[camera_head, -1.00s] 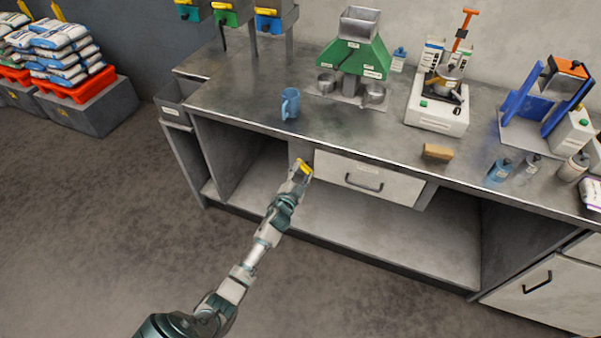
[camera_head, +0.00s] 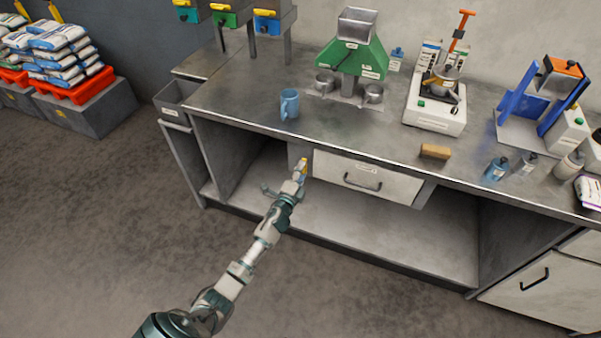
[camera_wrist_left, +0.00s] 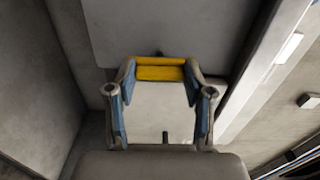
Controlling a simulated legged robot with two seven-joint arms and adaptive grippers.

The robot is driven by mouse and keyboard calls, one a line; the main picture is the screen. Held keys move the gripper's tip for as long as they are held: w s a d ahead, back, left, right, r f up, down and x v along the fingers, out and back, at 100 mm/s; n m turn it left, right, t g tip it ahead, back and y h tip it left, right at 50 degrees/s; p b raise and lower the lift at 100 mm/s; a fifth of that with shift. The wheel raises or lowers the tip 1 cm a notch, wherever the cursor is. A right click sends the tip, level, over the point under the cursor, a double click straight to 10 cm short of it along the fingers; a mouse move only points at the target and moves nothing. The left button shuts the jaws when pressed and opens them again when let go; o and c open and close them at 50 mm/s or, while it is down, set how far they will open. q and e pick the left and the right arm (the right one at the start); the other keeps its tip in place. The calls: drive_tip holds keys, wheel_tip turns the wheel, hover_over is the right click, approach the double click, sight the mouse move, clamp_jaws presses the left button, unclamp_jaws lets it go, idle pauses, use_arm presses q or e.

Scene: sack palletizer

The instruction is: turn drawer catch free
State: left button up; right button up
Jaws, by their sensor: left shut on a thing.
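The yellow drawer catch (camera_head: 304,165) is at the left end of the white drawer front (camera_head: 369,181) under the bench top. In the left wrist view the catch (camera_wrist_left: 160,70) shows as a yellow bar between the fingertips. My left gripper (camera_head: 300,172) is shut on it, and its fingers (camera_wrist_left: 160,73) touch both ends of the bar. In the head view the gripper partly hides the catch, which now stands about upright. My right gripper is not in view.
The bench top (camera_head: 230,97) overhangs the drawer. An open shelf bay (camera_head: 370,232) lies below the drawer. The floor (camera_head: 90,220) in front is clear.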

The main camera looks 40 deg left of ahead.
use_arm(q)
drive_tip(key=shift+w+r+m, duration=0.15)
drive_tip(key=shift+r+m, duration=0.1)
drive_tip(key=shift+m, duration=0.05)
drive_tip(key=o, duration=0.8)
drive_tip(key=shift+d, duration=0.1)
drive_tip(key=o, duration=0.4)
drive_tip(key=shift+w+f, duration=0.1)
drive_tip(key=shift+c, duration=0.2)
drive_tip(key=shift+f, duration=0.2)
drive_tip(key=v, duration=1.2)
drive_tip(key=shift+f, duration=0.15)
